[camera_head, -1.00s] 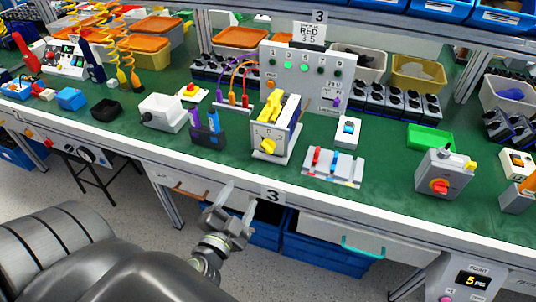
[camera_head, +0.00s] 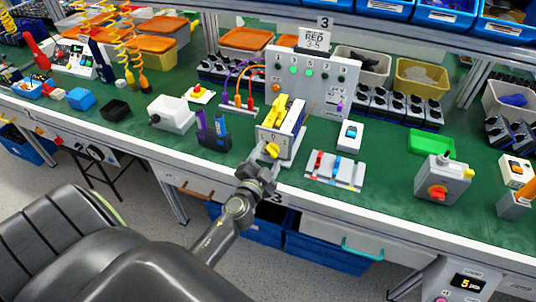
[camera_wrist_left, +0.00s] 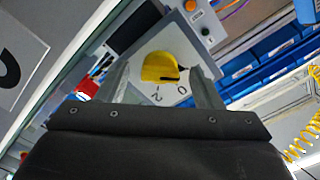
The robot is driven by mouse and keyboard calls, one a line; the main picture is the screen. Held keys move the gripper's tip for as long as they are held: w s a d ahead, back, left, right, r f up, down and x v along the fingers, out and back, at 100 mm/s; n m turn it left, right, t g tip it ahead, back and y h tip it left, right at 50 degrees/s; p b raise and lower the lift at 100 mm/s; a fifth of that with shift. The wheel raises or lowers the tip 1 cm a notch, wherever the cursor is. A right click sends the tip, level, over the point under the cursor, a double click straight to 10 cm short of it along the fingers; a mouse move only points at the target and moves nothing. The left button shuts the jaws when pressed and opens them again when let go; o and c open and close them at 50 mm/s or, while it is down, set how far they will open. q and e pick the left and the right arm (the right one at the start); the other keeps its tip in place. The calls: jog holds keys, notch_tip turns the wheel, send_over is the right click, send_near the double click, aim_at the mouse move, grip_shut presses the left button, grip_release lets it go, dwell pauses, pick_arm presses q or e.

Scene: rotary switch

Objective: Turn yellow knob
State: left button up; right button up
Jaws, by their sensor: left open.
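The yellow knob (camera_head: 272,150) is on the front face of a white switch box (camera_head: 288,147) standing near the front edge of the green bench. My right gripper is not in view.
A grey box with a red-and-yellow knob (camera_head: 440,185) stands farther right. An indicator panel (camera_head: 312,82) rises behind.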

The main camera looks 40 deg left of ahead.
pick_arm(q)
jog(key=shift+w+a, duration=0.1)
jog(key=shift+w, duration=0.3)
jog(key=c, duration=1)
